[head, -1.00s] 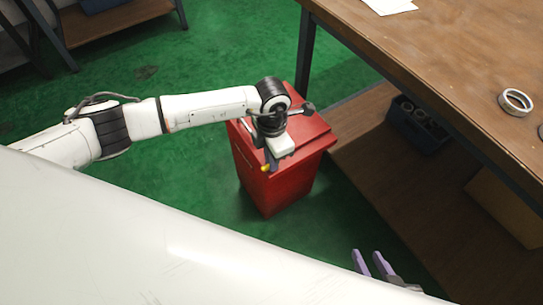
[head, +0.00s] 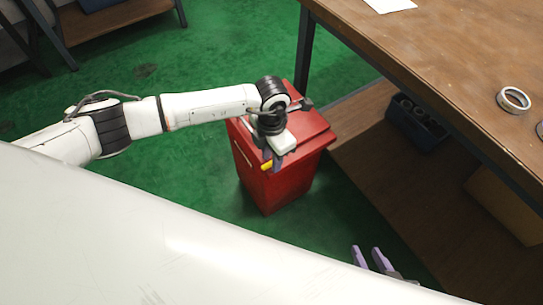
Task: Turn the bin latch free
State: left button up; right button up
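The red bin (head: 284,192) stands upright on the green floor with its lid down. A small yellow latch (head: 266,166) shows on its front just below the lid edge. My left gripper (head: 276,163) points down in front of that edge, right beside the latch. It seems to touch the latch, but the fingers hide part of it. I cannot tell whether these fingers are apart or closed. My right gripper (head: 367,259) shows at the bottom with two purple fingers apart and nothing between them. It is well away from the bin.
A wooden workbench (head: 440,62) fills the right, with a metal ring (head: 514,99) and white paper on top. A dark blue crate (head: 416,124) holding rings sits on its lower shelf (head: 375,165). Green floor left of the bin is clear.

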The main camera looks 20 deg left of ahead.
pick_arm(q)
jog(key=shift+r, duration=0.2)
notch_tip(320, 180, up, 10)
jog(key=p, duration=0.1)
jog(key=shift+p, duration=0.3)
dwell(0.4)
